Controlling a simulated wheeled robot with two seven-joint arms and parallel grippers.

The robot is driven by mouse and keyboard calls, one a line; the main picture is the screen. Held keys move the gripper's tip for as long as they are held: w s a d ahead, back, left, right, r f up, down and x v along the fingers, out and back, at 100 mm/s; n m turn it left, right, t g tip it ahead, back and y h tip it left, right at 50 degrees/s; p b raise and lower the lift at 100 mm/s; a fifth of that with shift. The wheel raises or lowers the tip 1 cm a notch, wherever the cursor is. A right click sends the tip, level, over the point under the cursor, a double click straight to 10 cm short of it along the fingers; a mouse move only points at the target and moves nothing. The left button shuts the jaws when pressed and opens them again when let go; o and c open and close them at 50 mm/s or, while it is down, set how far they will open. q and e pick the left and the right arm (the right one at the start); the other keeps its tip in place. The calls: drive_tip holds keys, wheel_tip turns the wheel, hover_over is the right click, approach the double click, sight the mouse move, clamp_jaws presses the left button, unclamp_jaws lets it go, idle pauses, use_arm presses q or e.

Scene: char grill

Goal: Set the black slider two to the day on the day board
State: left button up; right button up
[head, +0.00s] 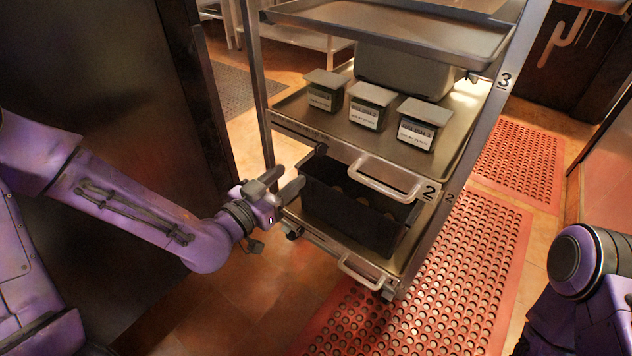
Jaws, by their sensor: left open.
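I cannot make out a day board or a black slider in the head view. My left gripper (281,184) is open at the left side of a metal rack (390,263), near its lower shelf. Its fingers appear empty, beside the left end of a black bin (345,207). I cannot tell whether they touch the rack. My right gripper is out of view; only part of that arm shows at lower right.
Three lidded, labelled containers (324,90), (370,106), (416,124) stand on the middle shelf before a larger metal pan (402,72). Wire handles (384,181) stick out in front. Red perforated mats (450,270) cover the floor at right. A dark panel (110,90) stands at left.

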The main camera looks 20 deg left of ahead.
sight(317, 151)
use_arm(q)
drive_tip(key=b+x, duration=0.1)
drive_tip(key=x, duration=0.9)
drive_tip(key=shift+w+d+r+b, duration=0.15)
drive_tip(key=shift+w+r+b, duration=0.1)
drive_tip(key=shift+b, duration=0.15)
clamp_jaws()
